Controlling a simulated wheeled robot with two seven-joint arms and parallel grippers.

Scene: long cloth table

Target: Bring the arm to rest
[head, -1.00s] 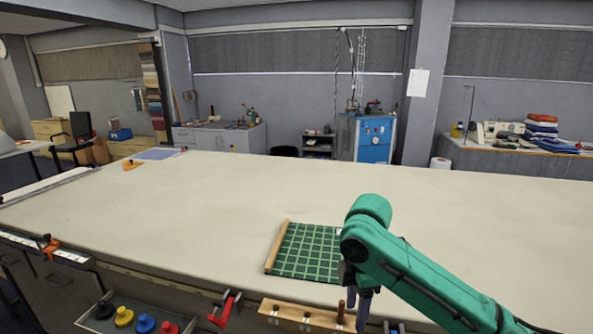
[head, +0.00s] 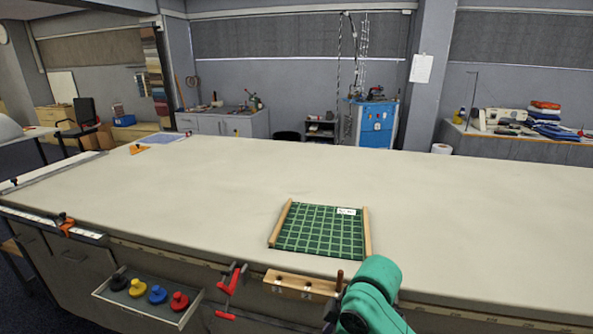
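My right arm, green, comes in at the bottom right of the head view, in front of the table's front edge. A dark part near its end shows by the wooden block, but the fingers cannot be made out. My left arm and gripper are not in view. The long cream cloth table (head: 180,210) fills the middle. On it lies a green checked cloth (head: 320,232) between two wooden bars, with a small white label at its far right corner.
A wooden block (head: 298,285) with marked places and a dark peg sits at the front edge. Left of it are a red clamp (head: 229,285) and an open tray (head: 187,318) with several coloured knobs. An orange clamp (head: 67,228) is at the left edge. Most of the tabletop is clear.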

